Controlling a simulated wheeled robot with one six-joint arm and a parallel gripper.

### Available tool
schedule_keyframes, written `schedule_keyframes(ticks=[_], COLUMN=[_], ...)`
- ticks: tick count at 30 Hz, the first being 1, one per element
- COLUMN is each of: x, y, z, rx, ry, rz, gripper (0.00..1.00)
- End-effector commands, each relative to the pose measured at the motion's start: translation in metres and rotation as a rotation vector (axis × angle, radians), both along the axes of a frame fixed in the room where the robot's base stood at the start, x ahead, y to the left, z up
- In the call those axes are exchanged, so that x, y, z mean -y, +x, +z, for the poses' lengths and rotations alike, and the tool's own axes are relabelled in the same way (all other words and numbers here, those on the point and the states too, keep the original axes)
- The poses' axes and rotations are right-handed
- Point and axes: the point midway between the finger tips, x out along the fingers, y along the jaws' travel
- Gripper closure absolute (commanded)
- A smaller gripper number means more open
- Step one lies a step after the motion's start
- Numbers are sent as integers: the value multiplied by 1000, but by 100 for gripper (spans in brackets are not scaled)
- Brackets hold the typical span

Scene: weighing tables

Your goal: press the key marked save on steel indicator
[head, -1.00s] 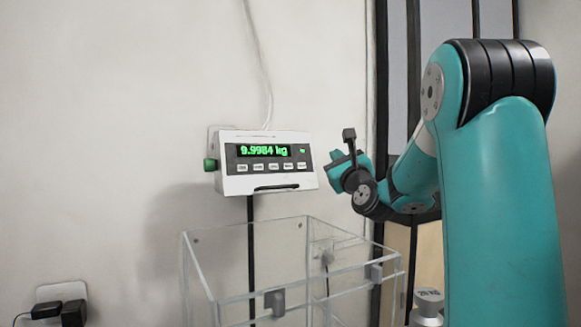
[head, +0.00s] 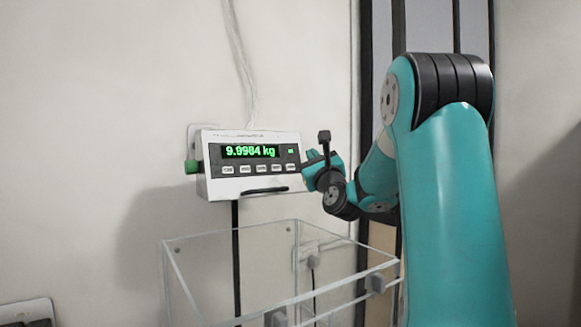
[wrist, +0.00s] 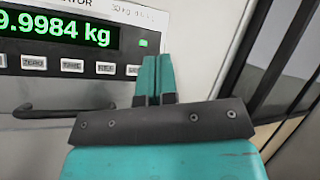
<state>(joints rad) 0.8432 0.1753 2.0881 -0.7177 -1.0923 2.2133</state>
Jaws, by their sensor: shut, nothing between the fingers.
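The steel indicator (head: 249,164) is a pale box on the wall, with a green display reading 9.9984 kg. A row of several small white keys runs below the display. In the wrist view the indicator (wrist: 60,50) fills the upper left, with keys reading ZERO, TARE and others too blurred to read surely. The rightmost key (wrist: 132,70), its label unclear, is partly hidden by my fingers. My gripper (wrist: 153,62) is shut and empty, its tips in front of the indicator's right end. In the head view my gripper (head: 308,168) is just right of the indicator; contact cannot be told.
A clear open-topped box (head: 230,300) stands below the indicator. A green knob (head: 191,167) sticks out of the indicator's left side. A dark handle-like bar (wrist: 60,110) is under the keys. Dark upright frames (head: 398,60) stand at the right.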

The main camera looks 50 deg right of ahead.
Motion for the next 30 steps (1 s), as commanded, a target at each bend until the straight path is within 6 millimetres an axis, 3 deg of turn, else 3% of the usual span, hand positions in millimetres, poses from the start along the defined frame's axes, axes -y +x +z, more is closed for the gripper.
schedule_keyframes(ticks=[9,15,30], x=[9,14,16], y=[44,61,67], z=[-11,-16,-20], rx=[-2,-1,0], ry=[1,0,-1], rz=[3,2,0], gripper=[100,100,100])
